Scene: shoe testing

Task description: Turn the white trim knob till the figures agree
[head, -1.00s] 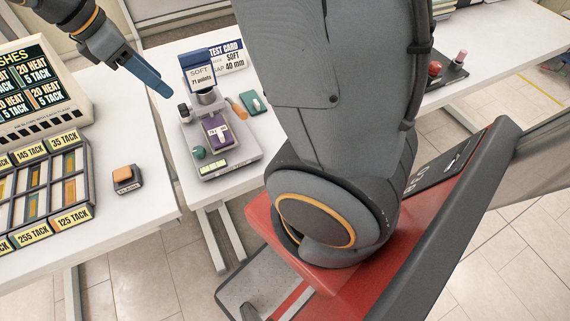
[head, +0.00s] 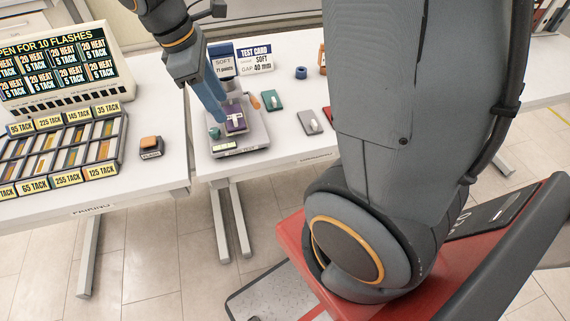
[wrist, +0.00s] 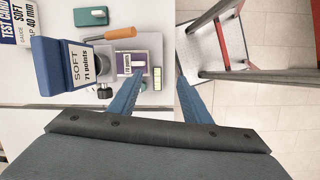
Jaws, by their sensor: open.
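The tester (head: 258,139) stands on the white table in the head view, with a blue display reading "SOFT 71 points" (wrist: 86,63) in the wrist view. The test card (head: 256,60) behind it reads SOFT and 40 mm. A purple block (head: 235,119) with a white raised piece sits on the tester; it also shows in the wrist view (wrist: 125,67). I cannot make out a white trim knob for certain. My gripper (head: 220,110) is open and empty, its blue fingers above the tester; it also shows in the wrist view (wrist: 160,72).
A green block (head: 271,100) and a grey block (head: 309,121), each with a white piece, lie to the right. A tray of strips (head: 65,150) and an orange-topped block (head: 151,147) are on the left table.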

